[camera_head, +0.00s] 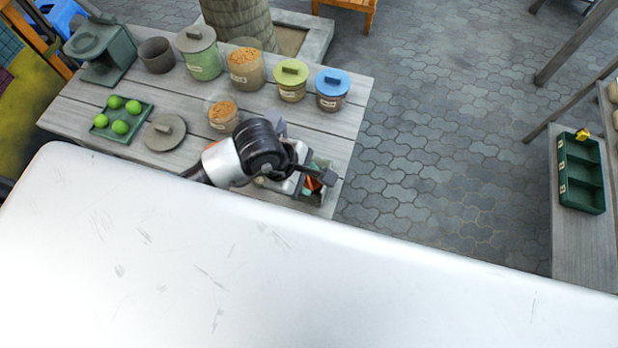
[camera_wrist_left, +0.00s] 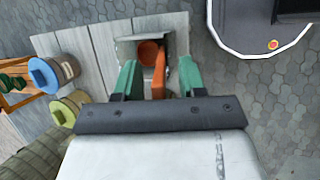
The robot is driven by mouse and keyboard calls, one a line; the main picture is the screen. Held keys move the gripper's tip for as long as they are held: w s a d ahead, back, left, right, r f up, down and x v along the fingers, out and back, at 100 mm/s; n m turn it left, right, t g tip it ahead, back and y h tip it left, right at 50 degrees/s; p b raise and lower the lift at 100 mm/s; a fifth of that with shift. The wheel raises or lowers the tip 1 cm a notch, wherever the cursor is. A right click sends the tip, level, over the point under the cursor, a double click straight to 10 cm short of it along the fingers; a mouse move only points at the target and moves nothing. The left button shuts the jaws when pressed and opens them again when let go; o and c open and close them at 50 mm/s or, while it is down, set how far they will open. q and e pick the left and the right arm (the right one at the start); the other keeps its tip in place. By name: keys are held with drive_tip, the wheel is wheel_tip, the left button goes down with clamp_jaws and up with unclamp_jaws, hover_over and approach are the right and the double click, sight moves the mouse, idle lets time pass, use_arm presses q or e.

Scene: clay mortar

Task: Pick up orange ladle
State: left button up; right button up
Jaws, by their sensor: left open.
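The orange ladle (camera_wrist_left: 158,80) shows in the left wrist view, its round bowl (camera_wrist_left: 149,52) inside a grey box-like holder (camera_wrist_left: 125,48) and its handle running between my fingers. In the head view only a small orange part (camera_head: 313,184) of it shows, the rest hidden by my arm. My left gripper (camera_wrist_left: 158,68) is open, with one green finger on each side of the handle; I cannot tell whether either touches it. In the head view my left gripper (camera_head: 318,178) is over the near right end of the wooden table. My right gripper is not in view.
The wooden table (camera_head: 350,115) holds lidded jars, including a blue-lidded one (camera_head: 332,88) and a yellow-green-lidded one (camera_head: 291,80). A loose grey lid (camera_head: 165,132) and a tray of green fruit (camera_head: 123,115) lie left. Paved floor (camera_head: 440,130) is open to the right.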

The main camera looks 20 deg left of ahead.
use_arm(q)
drive_tip(key=shift+f, duration=0.15)
clamp_jaws()
wheel_tip(320, 180, up, 10)
drive_tip(key=shift+w+f+b, duration=0.1)
drive_tip(key=shift+f+b, duration=0.1)
drive_tip(key=shift+b, duration=0.65)
drive_tip(key=shift+r, duration=0.25)
drive_tip(key=c, duration=0.6)
unclamp_jaws()
clamp_jaws()
